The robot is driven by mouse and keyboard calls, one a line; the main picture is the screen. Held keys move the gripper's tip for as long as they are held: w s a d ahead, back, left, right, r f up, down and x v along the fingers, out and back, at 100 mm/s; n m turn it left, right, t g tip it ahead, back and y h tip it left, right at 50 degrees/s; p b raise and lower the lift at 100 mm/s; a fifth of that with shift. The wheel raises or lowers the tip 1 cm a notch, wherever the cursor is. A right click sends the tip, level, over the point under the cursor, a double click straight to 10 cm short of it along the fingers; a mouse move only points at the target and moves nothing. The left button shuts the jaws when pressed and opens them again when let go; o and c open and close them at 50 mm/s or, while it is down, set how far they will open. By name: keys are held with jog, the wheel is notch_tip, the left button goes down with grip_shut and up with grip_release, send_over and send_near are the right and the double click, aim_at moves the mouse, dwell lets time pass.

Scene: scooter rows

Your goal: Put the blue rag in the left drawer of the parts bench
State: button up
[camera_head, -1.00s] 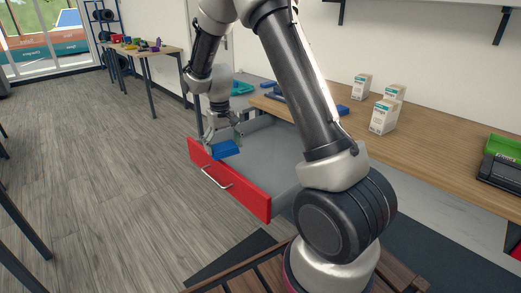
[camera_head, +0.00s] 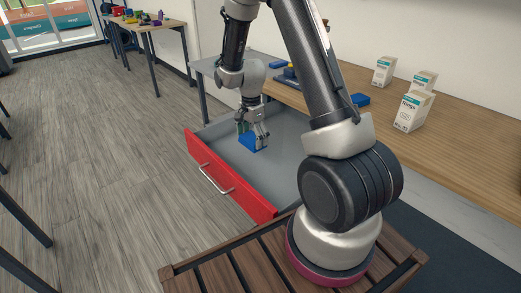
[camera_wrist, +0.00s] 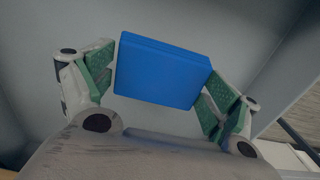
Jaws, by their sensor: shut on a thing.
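The blue rag (camera_head: 254,143) looks like a flat blue block. My gripper (camera_head: 252,136) is shut on it, over the inside of the open drawer. In the wrist view the rag (camera_wrist: 160,72) sits between the two green-padded fingers of my gripper (camera_wrist: 158,88), with grey drawer surfaces behind it. The drawer (camera_head: 232,178) has a red front with a pale handle and a grey inside, and is pulled out from the parts bench (camera_head: 450,140). I cannot tell whether the rag touches the drawer floor.
A table (camera_head: 150,28) with coloured items stands at the far left. My arm hides part of the drawer's right side.

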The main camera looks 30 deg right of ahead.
aim_at(252, 156)
jog(key=shift+f, duration=2.65)
jog(key=shift+f, duration=0.1)
jog(key=o, duration=0.7)
notch_tip(252, 156, up, 12)
jog(key=shift+f, duration=0.15)
jog(key=s+r+n+t, duration=0.1)
jog(key=s+r+n, duration=0.35)
jog(key=r, duration=0.65)
jog(key=s+r+n+t, duration=0.1)
jog(key=s+r+n, duration=0.4)
jog(key=s, duration=0.6)
jog(key=s+r+n+t, duration=0.2)
jog(key=s+r+n, duration=0.4)
jog(key=s, duration=0.6)
jog(key=shift+s+r, duration=0.15)
jog(key=shift+r, duration=0.45)
